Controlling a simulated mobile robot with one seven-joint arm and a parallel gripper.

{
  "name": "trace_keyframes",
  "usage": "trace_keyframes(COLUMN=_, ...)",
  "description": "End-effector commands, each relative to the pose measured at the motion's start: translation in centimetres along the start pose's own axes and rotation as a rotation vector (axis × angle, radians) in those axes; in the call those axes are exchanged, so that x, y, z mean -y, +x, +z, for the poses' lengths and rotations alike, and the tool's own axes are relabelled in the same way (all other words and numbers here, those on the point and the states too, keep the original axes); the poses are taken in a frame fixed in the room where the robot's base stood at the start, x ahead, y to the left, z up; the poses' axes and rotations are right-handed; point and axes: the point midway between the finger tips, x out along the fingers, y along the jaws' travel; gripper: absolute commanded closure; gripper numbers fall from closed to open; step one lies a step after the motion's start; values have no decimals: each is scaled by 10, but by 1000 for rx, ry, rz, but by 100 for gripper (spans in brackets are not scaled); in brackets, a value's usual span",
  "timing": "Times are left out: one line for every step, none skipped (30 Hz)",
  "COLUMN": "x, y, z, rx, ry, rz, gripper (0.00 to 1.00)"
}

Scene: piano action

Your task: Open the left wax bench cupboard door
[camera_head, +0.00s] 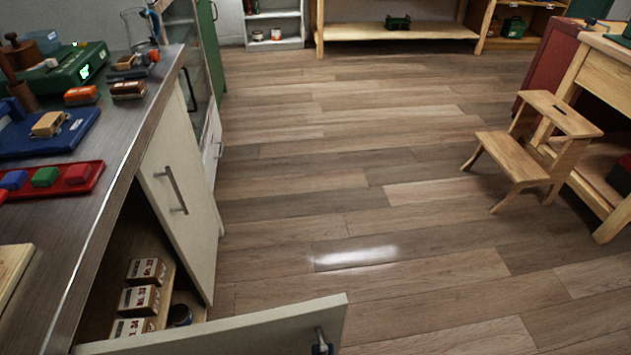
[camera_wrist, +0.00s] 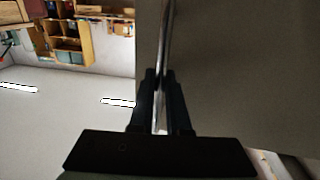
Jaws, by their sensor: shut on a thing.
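The left cupboard door (camera_head: 240,325) is a pale panel at the bottom of the head view. It stands swung out from the bench, well open, with the cupboard inside showing. Its metal bar handle (camera_wrist: 166,40) runs up the middle of the wrist view. My gripper (camera_wrist: 161,98) is shut on this handle, with one dark finger on each side of the bar. The door's lower part is cut off there.
The adjoining door (camera_head: 185,200) with a bar handle looks closed. Several labelled boxes (camera_head: 139,299) stand on the cupboard shelf. The worktop (camera_head: 125,150) holds coloured blocks and tools. A wooden step stool (camera_head: 540,140) stands at right. The floor between is clear.

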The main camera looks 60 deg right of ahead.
Motion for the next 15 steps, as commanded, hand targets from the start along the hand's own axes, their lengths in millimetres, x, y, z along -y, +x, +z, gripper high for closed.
trace_keyframes(x=-1, y=-5, z=-1, rx=1, ry=1, rz=17, gripper=100)
trace_keyframes(x=-1, y=-8, z=-1, rx=0, ry=1, rz=25, gripper=100)
trace_keyframes(x=-1, y=-10, z=-2, rx=-1, ry=1, rz=33, gripper=100)
trace_keyframes(x=-1, y=-12, z=-1, rx=-1, ry=1, rz=38, gripper=100)
trace_keyframes(x=-1, y=-14, z=-2, rx=-2, ry=1, rz=43, gripper=100)
trace_keyframes(x=-1, y=-16, z=-2, rx=-3, ry=1, rz=49, gripper=100)
trace_keyframes(x=-1, y=-16, z=-1, rx=-3, ry=1, rz=52, gripper=100)
trace_keyframes(x=-2, y=-17, z=-1, rx=-3, ry=1, rz=54, gripper=100)
trace_keyframes(x=-2, y=-18, z=-1, rx=-3, ry=1, rz=57, gripper=100)
trace_keyframes(x=-2, y=-18, z=-1, rx=-3, ry=1, rz=58, gripper=100)
trace_keyframes(x=-2, y=-18, z=-1, rx=-3, ry=1, rz=58, gripper=100)
trace_keyframes(x=-2, y=-19, z=-1, rx=-3, ry=1, rz=59, gripper=100)
trace_keyframes(x=-2, y=-19, z=-1, rx=-3, ry=0, rz=59, gripper=100)
trace_keyframes(x=-2, y=-19, z=-1, rx=-3, ry=0, rz=59, gripper=100)
trace_keyframes(x=-2, y=-19, z=-1, rx=-4, ry=0, rz=58, gripper=100)
